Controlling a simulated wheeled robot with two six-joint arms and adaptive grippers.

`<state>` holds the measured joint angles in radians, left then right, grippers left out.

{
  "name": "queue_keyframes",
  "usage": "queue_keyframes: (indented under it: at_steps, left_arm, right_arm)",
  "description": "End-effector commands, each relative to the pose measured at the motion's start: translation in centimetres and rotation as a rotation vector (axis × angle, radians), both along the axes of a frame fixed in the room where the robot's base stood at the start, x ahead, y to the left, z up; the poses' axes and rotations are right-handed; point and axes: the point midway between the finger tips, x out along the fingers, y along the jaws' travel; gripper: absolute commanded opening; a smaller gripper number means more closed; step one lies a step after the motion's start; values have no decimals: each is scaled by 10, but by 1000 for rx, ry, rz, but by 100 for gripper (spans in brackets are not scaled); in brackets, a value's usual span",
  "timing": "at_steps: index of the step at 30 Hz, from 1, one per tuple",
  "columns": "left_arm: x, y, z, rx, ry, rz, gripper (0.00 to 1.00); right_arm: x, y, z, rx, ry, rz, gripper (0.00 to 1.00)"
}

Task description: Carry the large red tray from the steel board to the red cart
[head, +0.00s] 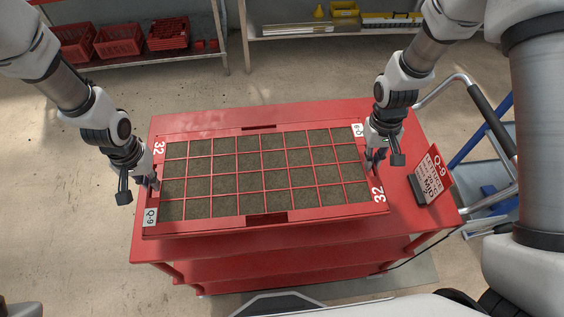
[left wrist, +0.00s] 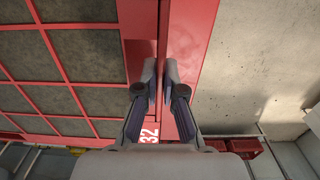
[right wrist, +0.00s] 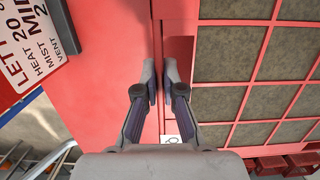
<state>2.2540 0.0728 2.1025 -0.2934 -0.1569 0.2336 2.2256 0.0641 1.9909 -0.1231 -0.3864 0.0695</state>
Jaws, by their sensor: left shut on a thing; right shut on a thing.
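The large red tray (head: 253,226), with a grid of soil-filled cells, is over the top of the red cart (head: 290,113). Whether it rests on the cart top or hangs just above it I cannot tell. My left gripper (head: 152,182) is shut on the tray's left rim; the fingers also show on the rim in the left wrist view (left wrist: 158,85). My right gripper (head: 373,160) is shut on the tray's right rim, which also shows between the fingers in the right wrist view (right wrist: 159,85). The steel board is not clearly in view.
The cart's handle (head: 495,125) and a blue frame (head: 483,130) are at the right. Shelves with red crates (head: 118,41) stand at the back. Open floor lies left.

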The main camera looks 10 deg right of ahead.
Motion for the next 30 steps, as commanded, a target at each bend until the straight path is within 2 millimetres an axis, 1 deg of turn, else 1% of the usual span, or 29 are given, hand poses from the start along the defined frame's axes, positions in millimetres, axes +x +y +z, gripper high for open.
queue_keyframes:
  at_steps: [4, 8, 23, 24, 25, 26, 30]
  left_arm:
    - [0, 0, -4, 0, -2, 0, 0]
    - [0, 0, -12, 0, -2, 0, 0]
    - [0, 0, -52, 0, -2, 0, 0]
    - [0, 0, -48, 0, -1, 0, 18]
    - [0, 0, -47, 0, -1, 0, 28]
    - [0, 0, -47, 0, -1, 0, 32]
    - [0, 0, -47, 0, -1, 0, 32]
  right_arm:
    - [0, 0, -4, 0, -1, -1, 0]
    - [0, 0, -12, 0, -1, -1, 0]
    - [0, 0, -52, 0, -1, -1, 0]
    - [0, 0, -48, 0, -1, -2, 18]
    - [0, 0, -47, 0, 0, -1, 28]
    - [0, 0, -47, 0, 0, -1, 32]
    - [0, 0, -47, 0, 0, -1, 32]
